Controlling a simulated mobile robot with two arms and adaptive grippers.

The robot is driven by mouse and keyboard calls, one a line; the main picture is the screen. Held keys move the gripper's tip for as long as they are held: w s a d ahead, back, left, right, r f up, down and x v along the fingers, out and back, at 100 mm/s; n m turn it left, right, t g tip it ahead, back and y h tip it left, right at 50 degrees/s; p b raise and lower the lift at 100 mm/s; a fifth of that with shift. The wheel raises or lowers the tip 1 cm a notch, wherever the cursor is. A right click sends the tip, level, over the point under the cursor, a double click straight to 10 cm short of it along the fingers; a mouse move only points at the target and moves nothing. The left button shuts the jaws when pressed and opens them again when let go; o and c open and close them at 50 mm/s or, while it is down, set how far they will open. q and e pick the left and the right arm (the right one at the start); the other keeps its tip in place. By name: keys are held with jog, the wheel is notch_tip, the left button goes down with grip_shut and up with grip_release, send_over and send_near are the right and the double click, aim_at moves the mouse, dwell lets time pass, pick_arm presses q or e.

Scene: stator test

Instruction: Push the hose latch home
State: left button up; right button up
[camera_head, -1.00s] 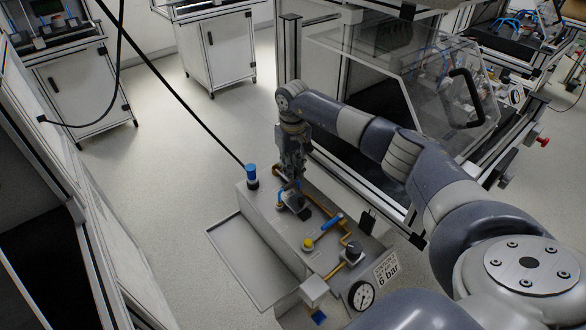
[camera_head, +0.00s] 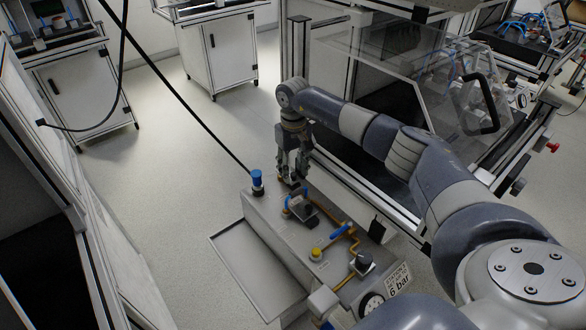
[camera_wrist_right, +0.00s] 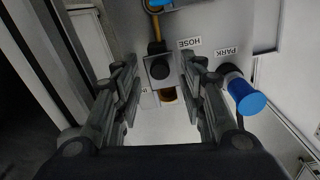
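My right gripper (camera_head: 291,176) points down over the far end of the grey panel box. In the right wrist view its two fingers (camera_wrist_right: 159,70) are spread with nothing held between them. A dark block with a round black face (camera_wrist_right: 159,69) sits at the end of a brass pipe, seen between the fingers beside the HOSE label (camera_wrist_right: 190,43). I cannot tell whether it is the hose latch. A blue-capped hose plug (camera_head: 257,179) stands upright at the box's far left corner; the right wrist view shows it beside the PARK label, right of the fingers. My left gripper is out of view.
On the box (camera_head: 285,240) are a dark block with a blue part (camera_head: 300,208), a blue lever (camera_head: 340,230), a yellow knob (camera_head: 315,254), a black knob (camera_head: 362,262) and a gauge (camera_head: 370,304). A black hose hangs above the plug. A machine with a clear guard stands right.

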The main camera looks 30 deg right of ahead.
aim_at(293, 173)
notch_tip(293, 173, up, 12)
jog(key=shift+f, duration=0.25)
jog(key=shift+a, duration=0.1)
dwell(0.5)
